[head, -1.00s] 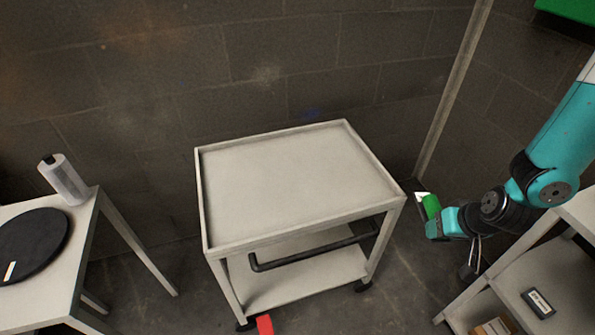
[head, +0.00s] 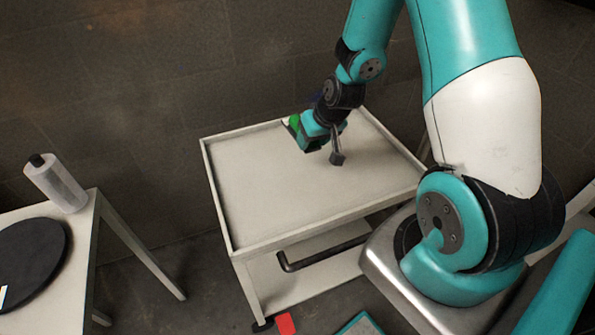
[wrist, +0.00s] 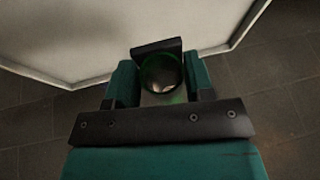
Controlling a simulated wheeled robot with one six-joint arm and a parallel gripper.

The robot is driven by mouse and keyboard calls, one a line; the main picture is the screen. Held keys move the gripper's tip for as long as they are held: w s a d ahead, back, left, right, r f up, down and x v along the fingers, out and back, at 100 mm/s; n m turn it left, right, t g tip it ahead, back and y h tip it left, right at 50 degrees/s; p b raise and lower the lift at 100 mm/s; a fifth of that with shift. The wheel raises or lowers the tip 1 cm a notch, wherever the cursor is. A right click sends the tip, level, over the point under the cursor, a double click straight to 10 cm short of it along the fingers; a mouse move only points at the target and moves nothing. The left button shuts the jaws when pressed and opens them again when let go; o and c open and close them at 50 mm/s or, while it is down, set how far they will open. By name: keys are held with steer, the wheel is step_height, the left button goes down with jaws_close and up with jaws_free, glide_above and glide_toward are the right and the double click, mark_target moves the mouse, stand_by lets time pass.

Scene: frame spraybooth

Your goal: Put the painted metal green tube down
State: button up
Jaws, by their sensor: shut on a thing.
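The green tube (head: 294,121) shows as a small green piece at my gripper, over the top tray of the white cart (head: 232,178). My gripper (head: 299,128) is shut on it. In the wrist view the tube (wrist: 160,72) appears end-on as a dark green ring between the two fingers of my gripper (wrist: 160,80). Most of the tube is hidden by the gripper. I cannot tell whether it touches the tray. The cart's pale top (wrist: 70,30) also shows in the wrist view, beyond the fingers.
The cart's top is otherwise bare and has a raised rim. A red object (head: 285,324) lies on the floor by the cart. A dark block wall stands behind.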

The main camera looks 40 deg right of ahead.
steer(key=d+r+m+h+b, duration=0.1)
steer(key=d+r+m+b, duration=0.15)
steer(key=d+b, duration=0.45)
step_height(320, 180, up, 3)
steer(key=m+h+b, duration=0.1)
steer(key=m+b, duration=0.1)
steer(key=m, duration=0.1)
glide_above(357, 169)
steer(key=s, duration=0.1)
steer(key=f, duration=0.5)
steer(key=f+b, duration=0.1)
steer(key=f, duration=0.8)
steer(key=shift+s+a+f, duration=0.15)
steer(key=shift+a+f, duration=0.1)
steer(key=shift+f, duration=0.1)
steer(key=shift+f+b, duration=0.4)
steer(key=shift+f, duration=1.75)
steer(key=shift+f+b, duration=0.45)
steer(key=shift+f, duration=0.1)
